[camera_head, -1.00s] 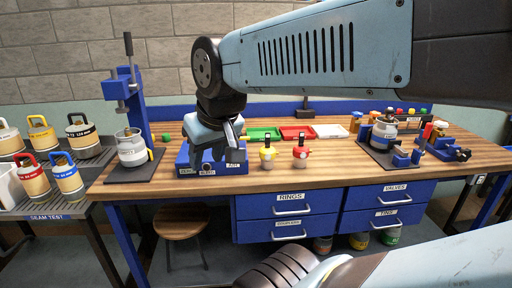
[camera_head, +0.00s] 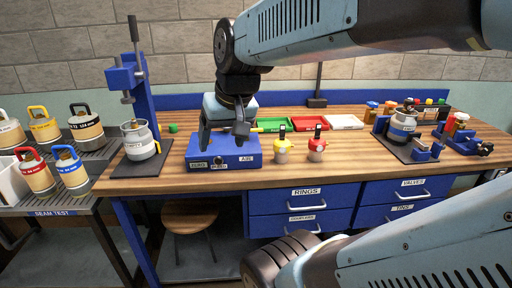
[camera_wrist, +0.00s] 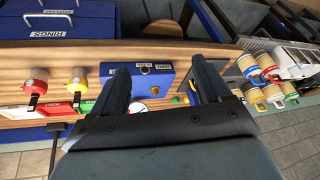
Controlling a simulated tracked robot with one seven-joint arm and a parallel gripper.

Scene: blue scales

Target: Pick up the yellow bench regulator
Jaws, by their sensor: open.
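The yellow bench regulator (camera_head: 283,147) stands upright on the wooden bench, right of the blue scale box (camera_head: 222,156). It has a dark top, and a similar red regulator (camera_head: 316,147) stands just to its right. In the wrist view the yellow regulator (camera_wrist: 78,78) is left of my fingers, with the red one (camera_wrist: 35,88) further left. My gripper (camera_head: 223,132) is open and empty over the scale box, left of the yellow regulator and apart from it. In the wrist view my gripper (camera_wrist: 161,85) has its two fingers spread, with the scale box (camera_wrist: 152,84) between and beyond them.
Green (camera_head: 273,125), red (camera_head: 307,124) and white (camera_head: 344,122) trays lie behind the regulators. A blue press (camera_head: 137,84) with a canister (camera_head: 138,139) stands left. Another canister rig (camera_head: 403,128) stands right. The bench front near the regulators is clear.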

